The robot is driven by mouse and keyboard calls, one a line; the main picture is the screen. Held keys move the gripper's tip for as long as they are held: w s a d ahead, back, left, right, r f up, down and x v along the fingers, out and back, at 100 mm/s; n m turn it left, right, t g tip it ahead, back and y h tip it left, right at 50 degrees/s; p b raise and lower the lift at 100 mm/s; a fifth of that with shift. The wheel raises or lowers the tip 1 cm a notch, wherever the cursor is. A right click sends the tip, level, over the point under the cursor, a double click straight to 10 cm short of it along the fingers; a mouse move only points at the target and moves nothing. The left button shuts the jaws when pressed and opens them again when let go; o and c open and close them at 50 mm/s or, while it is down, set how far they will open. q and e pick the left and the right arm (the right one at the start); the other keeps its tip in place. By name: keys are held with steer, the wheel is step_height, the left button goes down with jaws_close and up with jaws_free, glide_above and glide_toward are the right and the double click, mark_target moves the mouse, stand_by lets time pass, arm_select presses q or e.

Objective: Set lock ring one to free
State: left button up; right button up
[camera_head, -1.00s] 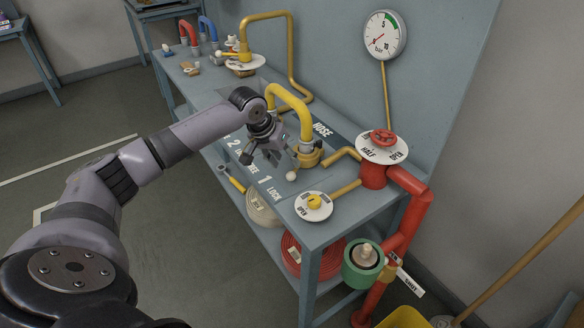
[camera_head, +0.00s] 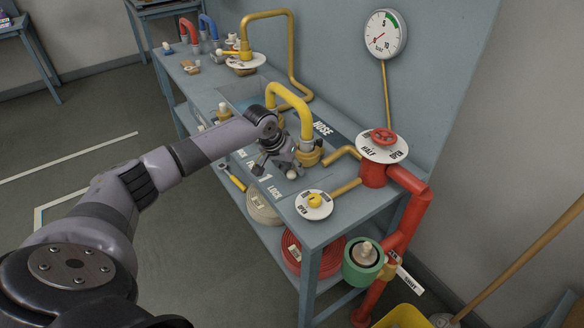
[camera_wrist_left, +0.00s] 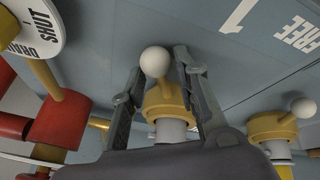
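Lock ring one (camera_head: 309,157) is a yellow collar at the foot of a yellow hose on the bench. Its handle ends in a white ball (camera_head: 291,174), beside the LOCK lettering. My left gripper (camera_head: 278,168) is low over the bench at this ball. In the left wrist view, its fingers stand apart on either side of the white ball (camera_wrist_left: 155,61) and the yellow collar (camera_wrist_left: 165,100); I cannot tell whether they touch. The FREE lettering (camera_wrist_left: 298,34) and a figure 1 are on the panel there. My right gripper is not in view.
A second yellow collar with a white ball (camera_wrist_left: 303,107) stands right in the left wrist view. A yellow valve with a dial (camera_head: 314,205) and a red valve wheel (camera_head: 383,137) lie to the right. The yellow hose (camera_head: 292,97) arches behind my gripper.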

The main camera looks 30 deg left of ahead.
arm_select(q)
jaws_close()
stand_by(0.4)
